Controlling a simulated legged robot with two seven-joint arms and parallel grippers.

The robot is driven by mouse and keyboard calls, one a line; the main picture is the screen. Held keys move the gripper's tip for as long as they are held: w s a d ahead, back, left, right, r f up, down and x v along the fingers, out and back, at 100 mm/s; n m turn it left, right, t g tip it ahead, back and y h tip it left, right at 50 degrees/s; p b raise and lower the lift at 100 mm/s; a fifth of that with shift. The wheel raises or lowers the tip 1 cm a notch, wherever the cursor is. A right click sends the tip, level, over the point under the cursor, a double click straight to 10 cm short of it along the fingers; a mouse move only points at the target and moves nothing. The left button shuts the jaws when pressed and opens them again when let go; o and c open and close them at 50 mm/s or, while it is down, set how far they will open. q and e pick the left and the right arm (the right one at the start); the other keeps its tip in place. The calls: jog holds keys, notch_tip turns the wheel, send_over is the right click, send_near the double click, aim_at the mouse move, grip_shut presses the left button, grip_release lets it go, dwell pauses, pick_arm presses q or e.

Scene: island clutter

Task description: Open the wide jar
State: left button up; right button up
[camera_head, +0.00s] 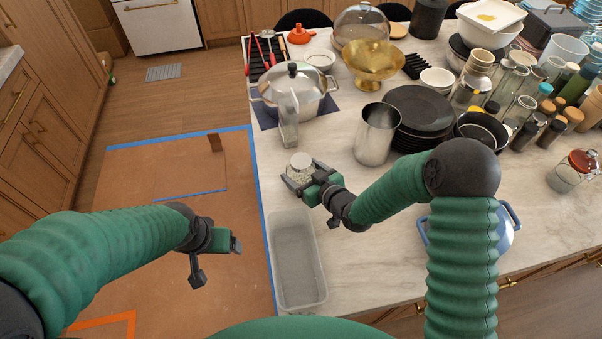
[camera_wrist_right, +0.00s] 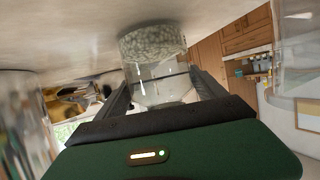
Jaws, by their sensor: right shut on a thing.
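A short, wide clear glass jar (camera_head: 300,172) with a pale top and pale contents stands near the left edge of the counter. In the right wrist view, the jar (camera_wrist_right: 152,42) appears upside down, its contents near the counter surface. My right gripper (camera_head: 302,177) is shut on the jar, one finger on each side. The fingers also show around the glass in the right wrist view (camera_wrist_right: 162,88). Whether the lid is loose cannot be told. My left gripper (camera_head: 235,243) hangs over the floor left of the counter, away from the jar; its finger gap is unclear.
A clear plastic bin (camera_head: 322,270) sits just in front of the jar. A tall glass container (camera_head: 289,125) and steel pot (camera_head: 309,98) stand behind it. A metal tumbler (camera_head: 376,138) and dark plates (camera_head: 420,108) are right. A red-lidded jar (camera_head: 570,172) stands far right.

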aim_at(300, 162)
jog(key=shift+w+r, duration=0.1)
jog(key=shift+r, duration=0.35)
jog(key=r, duration=0.8)
jog(key=shift+a+r, duration=0.35)
jog(key=shift+r, duration=0.15)
jog(key=shift+d, duration=0.2)
